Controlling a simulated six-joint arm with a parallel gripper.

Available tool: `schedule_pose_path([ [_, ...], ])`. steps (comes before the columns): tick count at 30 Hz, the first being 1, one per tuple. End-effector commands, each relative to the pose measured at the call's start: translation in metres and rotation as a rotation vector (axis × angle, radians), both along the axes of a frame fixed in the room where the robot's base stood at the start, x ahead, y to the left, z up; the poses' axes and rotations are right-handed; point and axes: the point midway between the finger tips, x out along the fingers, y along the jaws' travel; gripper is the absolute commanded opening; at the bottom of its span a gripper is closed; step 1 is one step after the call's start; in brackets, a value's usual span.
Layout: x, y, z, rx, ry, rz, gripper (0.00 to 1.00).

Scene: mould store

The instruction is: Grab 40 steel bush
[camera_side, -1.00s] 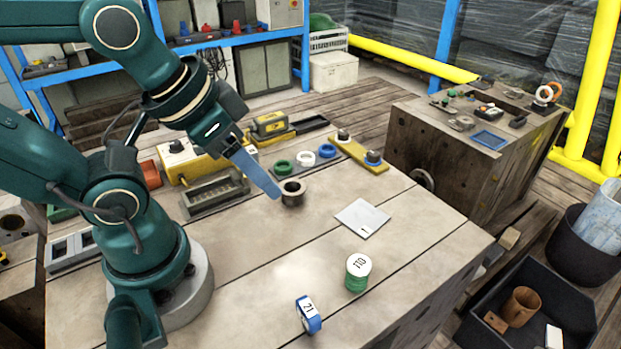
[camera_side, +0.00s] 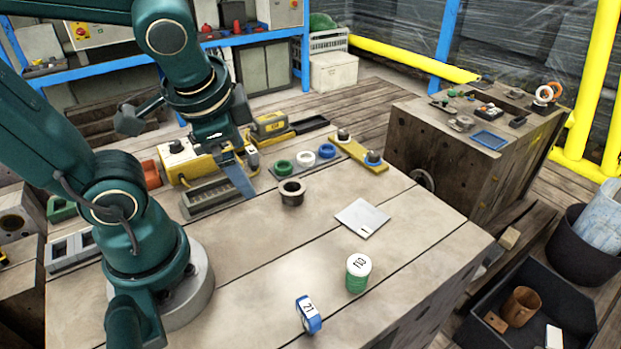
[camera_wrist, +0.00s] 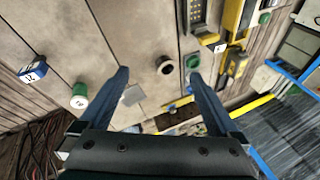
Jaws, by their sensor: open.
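A short dark grey metal bush (camera_side: 291,192) with a round bore stands upright on the wooden bench top. No number can be read on it. It also shows in the wrist view (camera_wrist: 165,65), between my two blue fingers in the picture. My gripper (camera_side: 250,192) is left of the bush in the side view, fingers pointing down. In the wrist view my gripper (camera_wrist: 158,74) has its fingers wide apart with nothing held. The bush is apart from the fingers, and their height above the bench is hard to tell.
A flat grey plate (camera_side: 362,218), a green-and-white labelled cylinder (camera_side: 358,273) and a blue block marked 21 (camera_side: 308,314) sit nearer the front. Green, white and blue rings (camera_side: 304,159), a yellow bar (camera_side: 357,155) and a grey slotted block (camera_side: 214,194) lie behind.

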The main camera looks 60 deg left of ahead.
Motion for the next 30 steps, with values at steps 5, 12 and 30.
schedule_pose_path([
  [5, 0.012, 0.026, -0.012, 0.239, 0.214, -0.18, 0.97],
  [12, 0.044, 0.047, -0.029, 0.562, 0.472, -0.456, 0.97],
  [30, 0.103, 0.019, -0.116, 1.159, 0.893, -1.093, 0.97],
])
